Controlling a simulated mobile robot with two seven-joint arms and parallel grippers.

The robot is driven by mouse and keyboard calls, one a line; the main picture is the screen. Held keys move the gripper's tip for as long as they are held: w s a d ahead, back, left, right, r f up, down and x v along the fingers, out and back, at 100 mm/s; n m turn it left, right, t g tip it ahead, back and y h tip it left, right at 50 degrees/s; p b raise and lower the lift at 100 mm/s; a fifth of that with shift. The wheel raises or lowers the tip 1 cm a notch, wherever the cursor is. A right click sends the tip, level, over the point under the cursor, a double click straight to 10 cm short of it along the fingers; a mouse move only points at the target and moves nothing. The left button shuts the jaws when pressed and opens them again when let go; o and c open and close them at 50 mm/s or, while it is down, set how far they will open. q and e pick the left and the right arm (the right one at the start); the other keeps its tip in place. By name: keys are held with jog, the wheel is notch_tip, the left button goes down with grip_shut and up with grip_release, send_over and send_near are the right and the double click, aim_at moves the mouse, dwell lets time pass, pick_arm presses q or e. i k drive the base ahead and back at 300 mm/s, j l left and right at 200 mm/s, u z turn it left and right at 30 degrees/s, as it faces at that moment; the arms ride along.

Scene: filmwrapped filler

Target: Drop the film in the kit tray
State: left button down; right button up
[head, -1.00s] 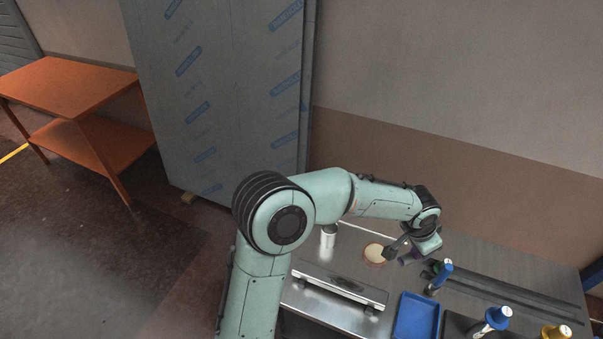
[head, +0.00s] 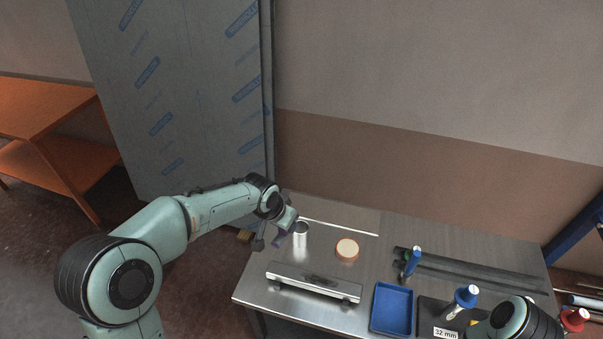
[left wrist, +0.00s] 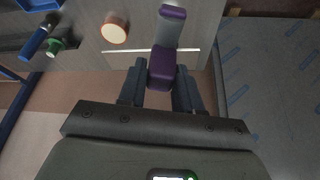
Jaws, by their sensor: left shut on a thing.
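My left gripper (left wrist: 160,88) is shut on the film (left wrist: 162,70), a piece with purple ends and a pale middle that sticks out beyond the fingers. My right gripper is not in view; only a joint of that arm shows at the lower right.
The silver can (head: 301,236), an orange tape roll (head: 347,250) and a long metal bar (head: 312,283) are on the table. Blue-handled tools (head: 466,297) and dark rails (head: 470,268) lie to the right. A wrapped grey cabinet (head: 170,90) stands behind on the left.

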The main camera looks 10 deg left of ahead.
aim_at(386, 310)
jog(key=l+z, duration=0.25)
jog(key=l, duration=0.4)
jog(key=i+l+z, duration=0.15)
jog(key=l+z, duration=0.15)
jog(key=l, duration=0.35)
